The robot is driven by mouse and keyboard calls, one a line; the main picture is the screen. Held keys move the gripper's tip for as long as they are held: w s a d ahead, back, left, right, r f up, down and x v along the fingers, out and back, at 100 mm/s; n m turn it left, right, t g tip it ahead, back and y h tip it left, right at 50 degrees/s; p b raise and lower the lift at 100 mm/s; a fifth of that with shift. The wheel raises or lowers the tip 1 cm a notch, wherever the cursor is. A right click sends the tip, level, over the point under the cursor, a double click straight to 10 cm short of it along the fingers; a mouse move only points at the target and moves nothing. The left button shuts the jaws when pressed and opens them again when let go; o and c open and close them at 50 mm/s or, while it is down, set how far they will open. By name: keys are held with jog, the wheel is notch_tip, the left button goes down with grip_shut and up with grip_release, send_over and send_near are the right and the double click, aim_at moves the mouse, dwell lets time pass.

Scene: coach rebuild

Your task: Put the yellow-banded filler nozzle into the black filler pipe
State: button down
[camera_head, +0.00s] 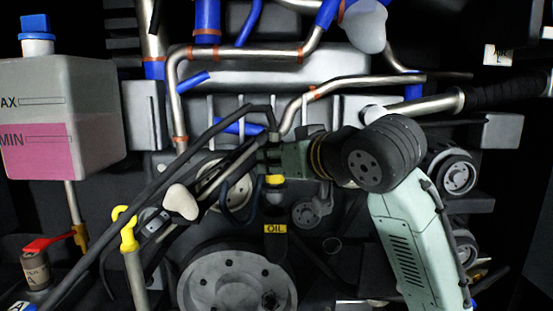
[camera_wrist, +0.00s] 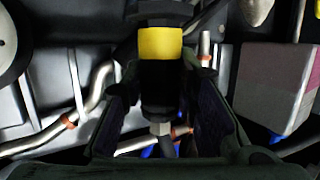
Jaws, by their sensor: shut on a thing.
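The yellow-banded filler nozzle (camera_head: 275,181) hangs upright in my gripper (camera_head: 268,158), near the middle of the head view. In the wrist view, its yellow band (camera_wrist: 161,44) and black body lie between my two fingers (camera_wrist: 162,105), which are shut on it. A metal fitting and dark hose leave its upper end. The black filler pipe (camera_head: 275,242) with a yellow OIL label stands directly below the nozzle in the head view. The nozzle's lower tip is dark against dark parts. I cannot tell whether it is above the pipe mouth or inside it.
A large grey pulley (camera_head: 237,281) lies below left of the pipe. A yellow-handled dipstick (camera_head: 127,230) and a tank with pink fluid (camera_head: 62,125) stand at the left. Metal pipes (camera_head: 240,54) with blue hoses run above. The black hose (camera_head: 150,200) sweeps down left.

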aim_at(280, 186)
jog(key=shift+f, duration=0.2)
dwell(0.4)
jog(key=shift+f, duration=0.35)
jog(key=shift+f+b, duration=0.1)
jog(key=shift+b, duration=0.25)
jog(key=shift+f+b, duration=0.3)
jog(key=shift+f, duration=0.25)
jog(key=shift+f, duration=0.1)
jog(key=shift+f+b, duration=0.45)
jog(key=shift+f, duration=0.15)
jog(key=shift+f+b, duration=0.4)
jog(key=shift+f, duration=0.2)
dwell(0.4)
jog(key=c, duration=1.2)
grip_release()
